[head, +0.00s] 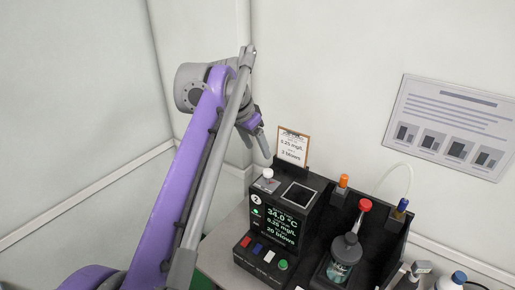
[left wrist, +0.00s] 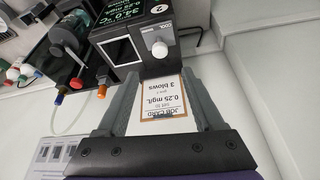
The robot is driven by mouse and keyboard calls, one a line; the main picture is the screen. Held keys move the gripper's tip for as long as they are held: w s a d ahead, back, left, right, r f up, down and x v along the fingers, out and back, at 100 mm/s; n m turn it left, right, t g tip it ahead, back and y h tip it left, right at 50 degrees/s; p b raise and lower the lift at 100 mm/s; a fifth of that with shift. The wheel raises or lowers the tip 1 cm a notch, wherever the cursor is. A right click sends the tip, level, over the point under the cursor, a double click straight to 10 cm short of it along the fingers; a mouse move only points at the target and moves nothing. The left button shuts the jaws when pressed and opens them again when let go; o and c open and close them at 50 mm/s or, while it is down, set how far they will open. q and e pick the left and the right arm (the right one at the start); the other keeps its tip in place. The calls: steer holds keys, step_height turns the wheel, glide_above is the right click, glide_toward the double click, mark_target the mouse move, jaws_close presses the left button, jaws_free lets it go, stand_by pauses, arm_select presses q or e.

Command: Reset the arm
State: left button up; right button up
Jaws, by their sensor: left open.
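My left arm rises from the lower left in the head view, and its gripper (head: 262,142) hangs above and to the left of the tester. In the left wrist view the gripper's two fingers (left wrist: 163,84) are apart. A job card (left wrist: 160,105) reading 0.25 mg/L and 3 blows shows between them, beyond the fingers. In the head view this card (head: 293,146) stands upright at the back of the black tester (head: 272,222), just right of the gripper. The tester's screen reads 34.0 °C, 0.25 mg/L and 20 blows. My right gripper is not seen.
A white knob (head: 267,174) sits on the tester's top. To its right, a black rack holds a bottle (head: 342,258) and parts with orange, red and blue caps. More bottles stand at the lower right. A poster (head: 449,125) hangs on the wall. The space left of the tester is clear.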

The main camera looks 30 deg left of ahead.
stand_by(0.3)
arm_select(q)
steer(key=s+d+f+n, duration=0.1)
steer(key=s+d+f, duration=0.2)
steer(key=s+f, duration=0.5)
steer(key=s+d+f+n+y, duration=0.1)
steer(key=s+d+f, duration=0.3)
steer(key=s+f, duration=0.4)
steer(key=s+d+f+n+t, duration=0.1)
steer(key=s+d+f, duration=0.2)
steer(key=s+f, duration=0.6)
step_height(320, 180, down, 2)
steer(key=shift+d+f, duration=0.1)
steer(key=shift+d, duration=0.1)
steer(key=shift+d, duration=0.15)
